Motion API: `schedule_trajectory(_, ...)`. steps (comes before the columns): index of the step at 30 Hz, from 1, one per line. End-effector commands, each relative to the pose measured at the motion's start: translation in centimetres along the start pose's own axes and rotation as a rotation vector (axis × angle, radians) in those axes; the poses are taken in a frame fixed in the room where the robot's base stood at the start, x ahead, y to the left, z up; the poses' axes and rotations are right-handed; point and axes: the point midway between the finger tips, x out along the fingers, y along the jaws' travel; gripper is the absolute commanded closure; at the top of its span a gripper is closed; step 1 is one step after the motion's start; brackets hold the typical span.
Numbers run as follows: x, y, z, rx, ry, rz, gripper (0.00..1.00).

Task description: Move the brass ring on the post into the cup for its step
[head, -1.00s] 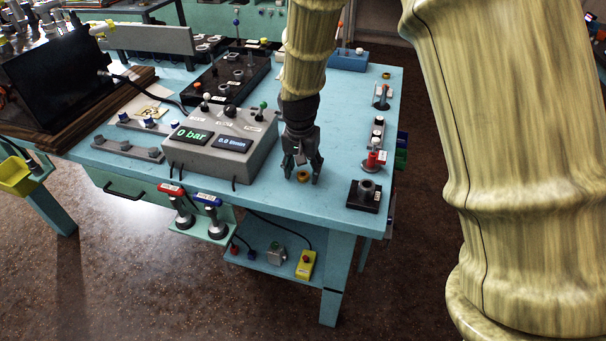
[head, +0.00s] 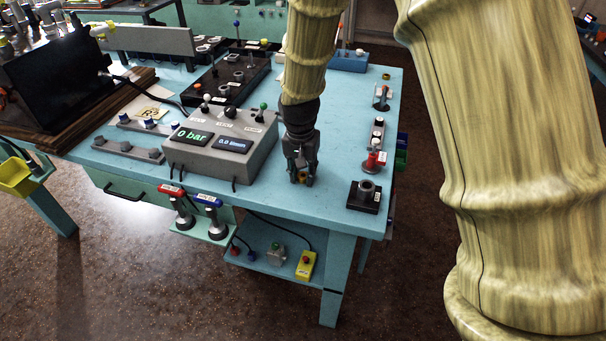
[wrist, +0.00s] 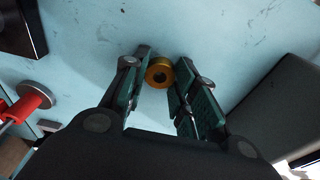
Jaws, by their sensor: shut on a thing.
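A brass ring (head: 302,179) with a dark hole sits low at the tabletop, between my gripper's fingertips. The wrist view also shows the ring (wrist: 159,73), with the fingers on both sides of it. My gripper (head: 301,177) points down and is shut on this ring. No post is visible under the ring; the fingers hide part of it in the head view. A black block with a grey round cup-like piece (head: 366,189) stands to the right, near the table's front right corner. I cannot tell if this is the cup the task means.
A grey control box (head: 220,150) with displays stands close to the left of my gripper. Red-topped (head: 374,160) and other small fixtures line the table's right edge. A small brass-coloured piece (head: 386,76) lies at the far right. The blue tabletop (head: 335,120) behind my gripper is clear.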

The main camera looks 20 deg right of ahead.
Motion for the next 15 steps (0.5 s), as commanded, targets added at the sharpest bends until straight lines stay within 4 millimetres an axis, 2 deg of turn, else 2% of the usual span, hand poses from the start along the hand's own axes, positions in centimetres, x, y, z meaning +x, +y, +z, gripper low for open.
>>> schedule_trajectory(7, -1.4, -0.1, -0.2, 0.0, 0.003, -0.002, 0.99)
schedule_trajectory(13, -3.6, -0.1, -0.5, 0.001, 0.002, -0.003, 0.99)
schedule_trajectory(15, -3.6, 0.4, 0.9, -0.001, 0.0, 0.0, 0.99)
